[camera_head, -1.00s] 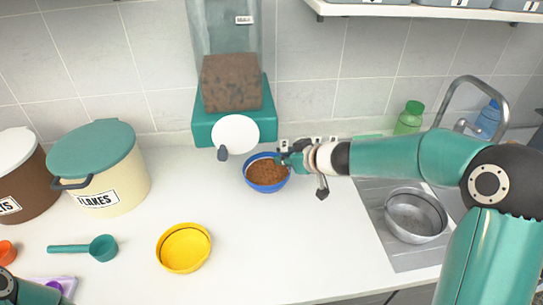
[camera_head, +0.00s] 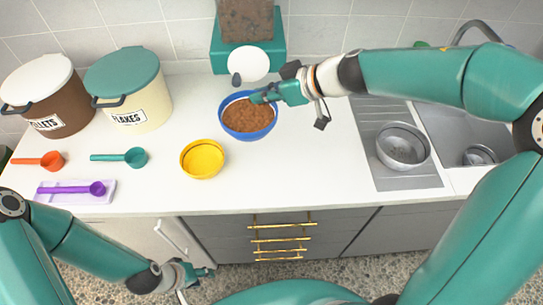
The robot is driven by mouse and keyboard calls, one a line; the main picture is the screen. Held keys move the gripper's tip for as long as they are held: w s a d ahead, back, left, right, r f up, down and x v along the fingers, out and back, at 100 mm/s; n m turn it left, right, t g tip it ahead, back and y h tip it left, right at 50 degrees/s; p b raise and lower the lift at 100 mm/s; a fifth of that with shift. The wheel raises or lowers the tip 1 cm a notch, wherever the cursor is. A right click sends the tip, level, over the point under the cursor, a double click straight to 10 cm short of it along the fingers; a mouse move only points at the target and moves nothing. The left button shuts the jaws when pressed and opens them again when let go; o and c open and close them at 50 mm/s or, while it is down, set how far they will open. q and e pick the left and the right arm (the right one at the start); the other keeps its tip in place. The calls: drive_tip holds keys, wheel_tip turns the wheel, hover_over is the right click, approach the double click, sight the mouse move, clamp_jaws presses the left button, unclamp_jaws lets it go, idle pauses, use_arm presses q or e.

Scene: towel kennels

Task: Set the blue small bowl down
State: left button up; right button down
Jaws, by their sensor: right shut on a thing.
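The blue small bowl (camera_head: 243,132) is full of brown kibble and sits upright in front of the food dispenser (camera_head: 219,60). It looks raised above the white counter, though the gap is hard to judge. My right gripper (camera_head: 265,97) reaches in from the right and is shut on the bowl's back right rim; its fingertips partly cover that rim. My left gripper (camera_head: 200,273) hangs low in front of the counter, away from the bowl. Its fingers are too small and turned to show whether they are open.
An empty yellow bowl (camera_head: 203,160) stands front left of the blue bowl. Scoops, including a teal one (camera_head: 135,157), and the flakes bin (camera_head: 130,90) are further left. A metal bowl (camera_head: 402,147) is on the drainer at right. Counter between is clear.

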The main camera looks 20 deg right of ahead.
drive_tip(key=f+b, duration=1.1)
drive_tip(key=f, duration=0.9)
drive_tip(key=shift+w, duration=0.2)
drive_tip(key=shift+s+r, duration=0.1)
drive_tip(key=c, duration=1.3)
unclamp_jaws()
